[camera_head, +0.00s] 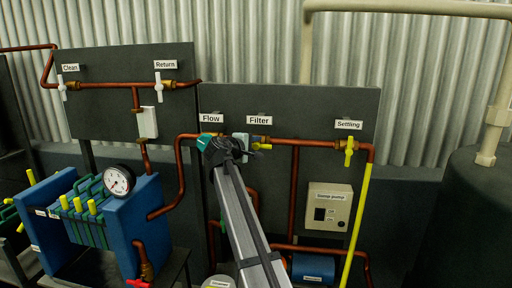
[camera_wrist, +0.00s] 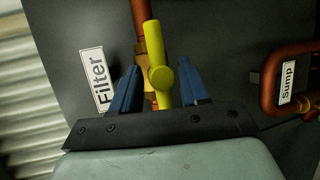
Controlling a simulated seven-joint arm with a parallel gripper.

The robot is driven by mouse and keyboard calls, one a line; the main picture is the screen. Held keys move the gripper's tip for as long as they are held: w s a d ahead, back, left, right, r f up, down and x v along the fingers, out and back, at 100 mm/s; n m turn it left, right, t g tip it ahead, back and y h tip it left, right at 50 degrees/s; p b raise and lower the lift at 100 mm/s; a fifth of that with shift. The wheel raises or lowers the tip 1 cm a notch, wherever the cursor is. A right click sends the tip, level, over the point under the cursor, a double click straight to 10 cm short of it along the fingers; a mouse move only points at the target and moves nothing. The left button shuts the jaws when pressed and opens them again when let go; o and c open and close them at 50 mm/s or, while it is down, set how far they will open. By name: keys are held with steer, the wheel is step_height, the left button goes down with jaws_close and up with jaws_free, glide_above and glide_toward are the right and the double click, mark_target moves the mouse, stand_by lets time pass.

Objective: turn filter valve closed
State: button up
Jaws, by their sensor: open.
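The filter valve has a yellow handle (camera_wrist: 156,62) on a brass body under the "Filter" label (camera_wrist: 99,80). In the wrist view the handle lies in line with the copper pipe. My gripper (camera_wrist: 160,68) is open, with one blue finger on each side of the handle's lower part. Small gaps show between the fingers and the handle, so they look apart from it. In the head view my gripper (camera_head: 254,146) is at the filter valve, below its label (camera_head: 259,120), and hides part of the valve.
The flow valve label (camera_head: 210,118) is just left of my gripper. The settling valve (camera_head: 349,150) with a yellow handle is to the right, above a pump switch box (camera_head: 328,206). A blue filter press (camera_head: 85,215) with a gauge stands at left. A "Sump" pipe (camera_wrist: 272,85) is at the right.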

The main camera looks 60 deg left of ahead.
steer(key=shift+w+a+f, duration=0.1)
steer(key=shift+w+a, duration=0.05)
steer(key=shift+w, duration=0.2)
jaws_close()
stand_by(0.3)
